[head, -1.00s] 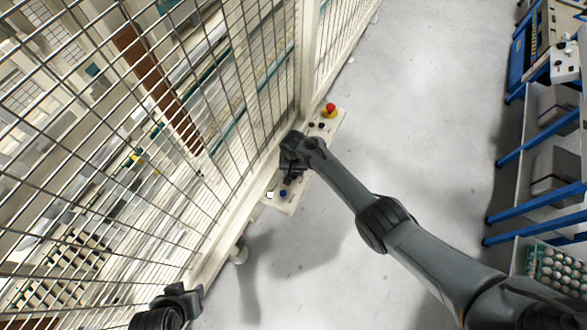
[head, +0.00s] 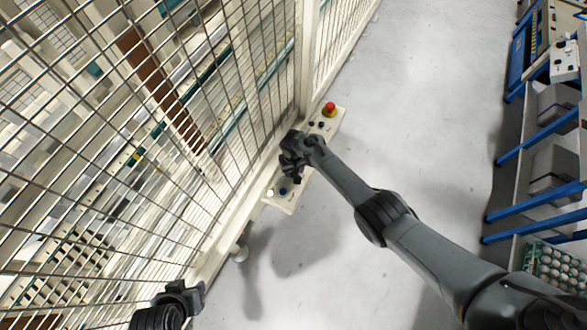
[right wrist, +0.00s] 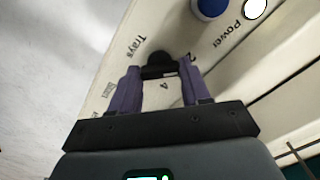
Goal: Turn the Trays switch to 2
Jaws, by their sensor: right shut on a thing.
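The Trays switch (right wrist: 158,62) is a small black knob on the cream control panel (right wrist: 225,80) in the right wrist view. The label "Trays" is printed beside it, with a "2" and a "4" around it. My right gripper (right wrist: 158,72) has its purple fingers on either side of the knob, shut on it. The knob's pointing direction is hard to make out. In the head view my right gripper (head: 293,174) is over the panel (head: 285,204) and hides the switch. My left gripper (head: 188,296) is at the lower left, away from the panel; its jaws are unclear.
A blue button (right wrist: 211,6) and a white one (right wrist: 255,8) sit by "Power". A red emergency button (head: 329,109) is at the panel's far end. A wire fence (head: 200,110) runs along the left. Open floor (head: 430,110) separates the panel from the blue-framed rack at right.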

